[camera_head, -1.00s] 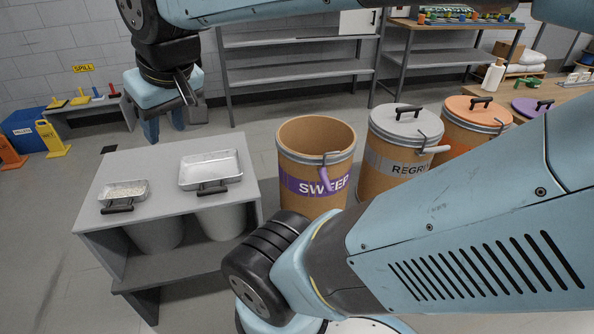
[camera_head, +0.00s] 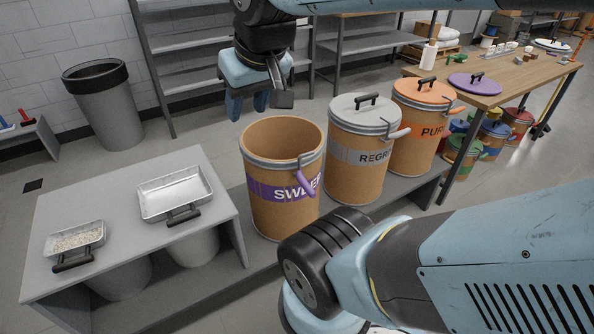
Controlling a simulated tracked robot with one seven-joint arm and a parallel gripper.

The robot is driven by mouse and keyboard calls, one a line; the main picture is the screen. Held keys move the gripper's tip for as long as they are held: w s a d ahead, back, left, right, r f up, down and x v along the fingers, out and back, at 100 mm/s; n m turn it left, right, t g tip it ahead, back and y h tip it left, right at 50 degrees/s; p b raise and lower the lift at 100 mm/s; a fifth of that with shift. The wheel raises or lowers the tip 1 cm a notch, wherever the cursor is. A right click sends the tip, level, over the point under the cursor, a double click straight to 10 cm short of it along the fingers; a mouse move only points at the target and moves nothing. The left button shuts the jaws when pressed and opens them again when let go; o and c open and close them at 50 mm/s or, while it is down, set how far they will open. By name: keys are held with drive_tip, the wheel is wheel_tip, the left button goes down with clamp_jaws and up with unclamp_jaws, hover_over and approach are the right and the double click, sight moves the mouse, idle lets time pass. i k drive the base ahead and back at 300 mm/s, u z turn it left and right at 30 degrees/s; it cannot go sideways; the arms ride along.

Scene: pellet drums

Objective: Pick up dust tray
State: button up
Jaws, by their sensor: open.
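Two metal trays with black handles lie on the grey table (camera_head: 120,200) at the left. The smaller tray (camera_head: 75,240) holds pale granules. The larger tray (camera_head: 174,194) looks empty, or has only a thin pale layer. I cannot tell for sure which is the dust tray. My gripper (camera_head: 248,106) points down, open and empty. In the picture it is above and right of both trays, over the back of the open drum, and apart from them all.
The open SWEEP drum (camera_head: 277,212) stands right of the table. The lidded REGRIND (camera_head: 360,165) and orange-lidded (camera_head: 418,135) drums follow. A purple lid (camera_head: 474,84) lies on the wooden table (camera_head: 535,75). A grey bin (camera_head: 108,115) and shelves stand behind.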

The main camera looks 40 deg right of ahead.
sight(61, 245)
drive_tip(key=z, duration=0.65)
drive_tip(key=k, duration=0.7)
drive_tip(key=z, duration=0.35)
drive_tip(key=i, duration=0.6)
drive_tip(key=u, duration=1.6)
